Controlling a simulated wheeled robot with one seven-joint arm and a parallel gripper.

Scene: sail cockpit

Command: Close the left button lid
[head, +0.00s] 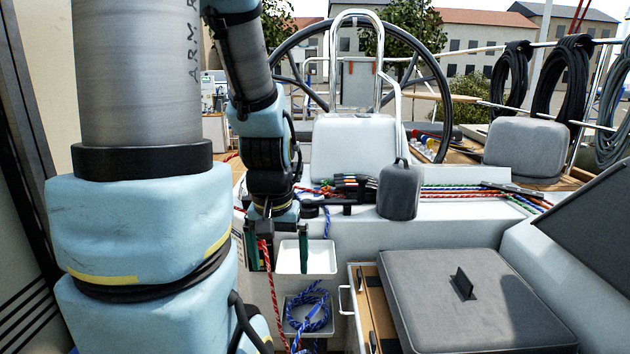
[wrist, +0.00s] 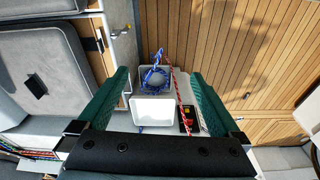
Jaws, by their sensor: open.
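My gripper (head: 277,248) is open and empty, pointing down at the white cockpit wall. Its two green fingers show apart in the wrist view (wrist: 160,76). A white square panel or tray (head: 306,257) sits just beside the fingers, and between them in the wrist view (wrist: 152,108). I cannot tell whether it is the left button lid. A small black and red piece (wrist: 188,121) with a yellow mark is near the right finger in the wrist view; it may be a button part. No lid is clearly recognisable; my arm hides part of the wall.
A blue rope coil (head: 308,312) fills a pocket below the white panel. A red rope (head: 270,290) hangs close to the fingers. A grey cushioned hatch (head: 465,300) is at right, and a grey-covered winch (head: 399,190) stands on the ledge. Wooden floor (wrist: 240,50) lies clear.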

